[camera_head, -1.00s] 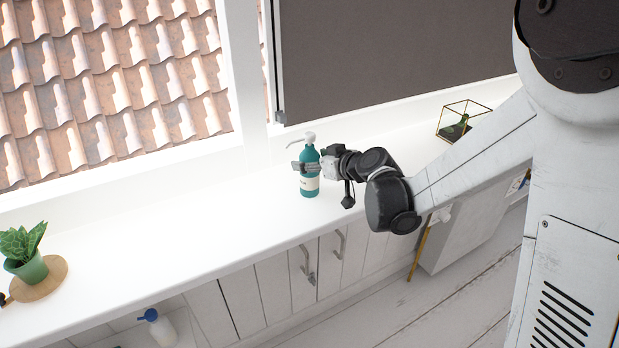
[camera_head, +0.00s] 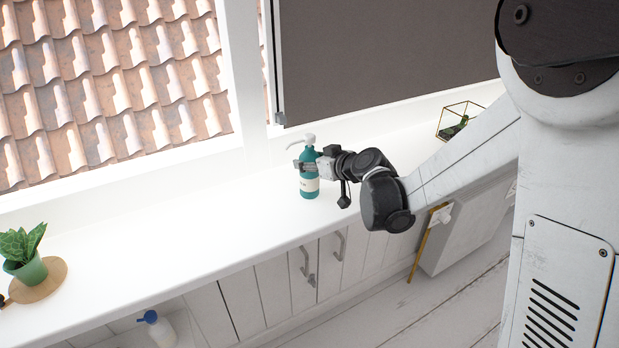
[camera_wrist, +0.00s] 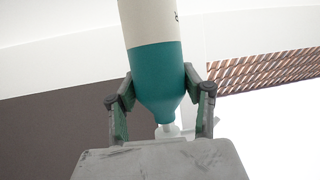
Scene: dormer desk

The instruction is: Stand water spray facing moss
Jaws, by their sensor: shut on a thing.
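My gripper (camera_head: 305,166) is shut on a teal pump bottle (camera_head: 309,183) with a cream label and a white head, just below its neck. The bottle is upright at the counter; I cannot tell whether its base touches. Its white spout points left in the head view, away from the terrarium. In the wrist view my gripper (camera_wrist: 160,98) has a finger on each side of the bottle (camera_wrist: 157,72), which shows upside down. A gold-edged glass terrarium (camera_head: 447,121) with something dark green inside, perhaps the moss, stands far right, partly behind my arm.
The white counter (camera_head: 190,235) is bare left of the bottle. A potted leafy plant (camera_head: 26,262) stands on a round wooden board (camera_head: 52,283) at the far left. A blue-capped white bottle (camera_head: 160,329) is below the counter. The window and a dark blind (camera_head: 390,55) rise behind.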

